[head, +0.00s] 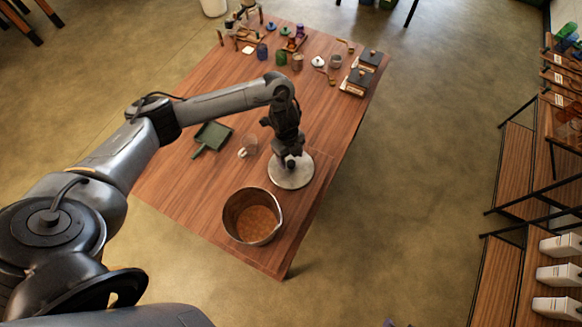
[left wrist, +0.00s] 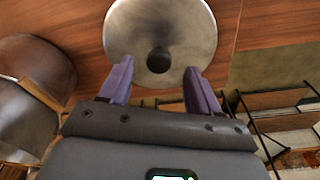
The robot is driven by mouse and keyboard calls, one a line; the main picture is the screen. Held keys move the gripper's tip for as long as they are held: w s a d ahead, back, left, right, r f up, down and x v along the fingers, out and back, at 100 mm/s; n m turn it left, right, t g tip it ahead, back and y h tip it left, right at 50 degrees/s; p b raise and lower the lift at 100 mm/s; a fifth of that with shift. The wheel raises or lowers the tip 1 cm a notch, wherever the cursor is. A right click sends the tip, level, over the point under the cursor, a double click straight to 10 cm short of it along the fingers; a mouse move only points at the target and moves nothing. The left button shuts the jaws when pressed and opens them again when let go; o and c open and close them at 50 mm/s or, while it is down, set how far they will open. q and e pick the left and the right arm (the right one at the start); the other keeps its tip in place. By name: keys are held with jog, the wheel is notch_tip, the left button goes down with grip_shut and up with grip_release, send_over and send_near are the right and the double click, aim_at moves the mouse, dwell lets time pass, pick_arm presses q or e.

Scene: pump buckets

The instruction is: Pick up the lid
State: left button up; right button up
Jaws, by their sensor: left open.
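The lid (head: 291,176) is a round grey metal disc lying on the wooden table near its right edge. In the left wrist view the lid (left wrist: 190,25) shows its dark round knob (left wrist: 159,60) near the middle. My left gripper (head: 287,161) is above the lid. In the left wrist view its two purple fingers (left wrist: 158,80) are apart, one on each side of the knob, with nothing held between them. I cannot tell whether the fingers touch the lid. My right gripper is not in view.
A metal pot (head: 253,216) with brown contents stands on the table just in front of the lid. A green dustpan-like tray (head: 212,138) and a clear cup (head: 247,147) lie to the left. Jars and small items crowd the far end. Shelves (head: 530,210) stand at the right.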

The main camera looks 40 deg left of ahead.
aim_at(291, 167)
pick_arm(q)
jog(key=shift+s+d+f, duration=0.1)
jog(key=shift+d+f, duration=0.1)
jog(key=shift+f, duration=1.2)
grip_shut()
